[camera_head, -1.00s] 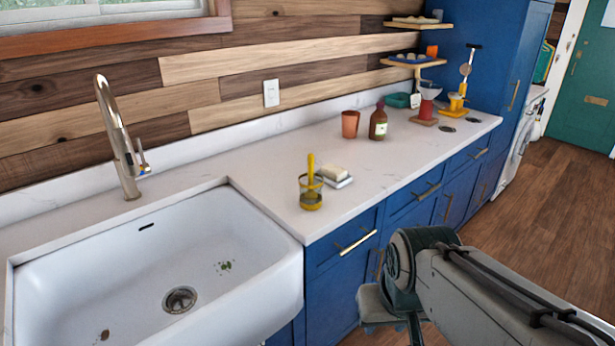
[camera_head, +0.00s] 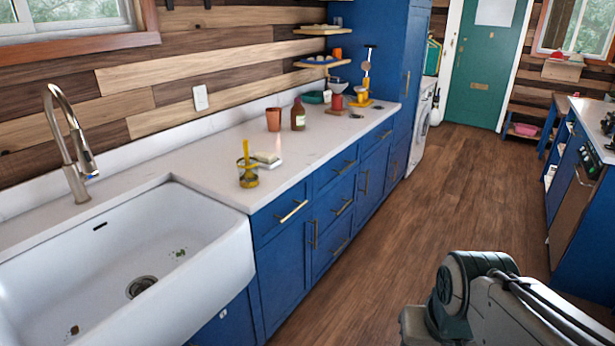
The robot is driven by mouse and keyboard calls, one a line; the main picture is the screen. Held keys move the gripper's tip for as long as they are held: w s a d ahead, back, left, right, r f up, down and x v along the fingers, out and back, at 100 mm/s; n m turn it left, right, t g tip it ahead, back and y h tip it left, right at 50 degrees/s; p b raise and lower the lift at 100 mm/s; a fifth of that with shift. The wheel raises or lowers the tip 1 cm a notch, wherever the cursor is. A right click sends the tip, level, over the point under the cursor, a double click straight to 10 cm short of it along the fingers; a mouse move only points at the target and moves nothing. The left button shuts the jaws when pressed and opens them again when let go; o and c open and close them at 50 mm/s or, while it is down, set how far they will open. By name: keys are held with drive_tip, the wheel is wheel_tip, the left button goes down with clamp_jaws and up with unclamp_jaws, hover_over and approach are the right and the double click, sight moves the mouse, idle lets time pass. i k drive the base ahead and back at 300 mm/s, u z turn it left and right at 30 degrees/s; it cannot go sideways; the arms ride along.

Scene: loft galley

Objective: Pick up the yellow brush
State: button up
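The yellow brush (camera_head: 246,152) stands upright in a small yellowish holder (camera_head: 249,178) on the white counter, just right of the sink. Only its handle shows clearly above the rim; its lower end is inside the holder. A soap bar on a white dish (camera_head: 266,159) sits right beside it. My arm shows at the bottom right, over the floor and well apart from the brush. My gripper itself is not visible.
The white sink (camera_head: 215,262) with a tall faucet (camera_head: 66,150) is left of the holder. A terracotta cup (camera_head: 273,119) and a brown bottle (camera_head: 298,115) stand farther back on the counter (camera_head: 215,155). The wooden floor (camera_head: 400,215) is open between the blue cabinets and the right-hand counter.

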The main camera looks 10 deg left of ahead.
sight(245, 144)
drive_tip(key=z, duration=0.5)
drive_tip(key=i, duration=1.6)
drive_tip(key=u, duration=1.25)
drive_tip(key=i, duration=0.8)
drive_tip(key=u, duration=1.15)
drive_tip(key=i, duration=0.25)
drive_tip(key=u, duration=0.15)
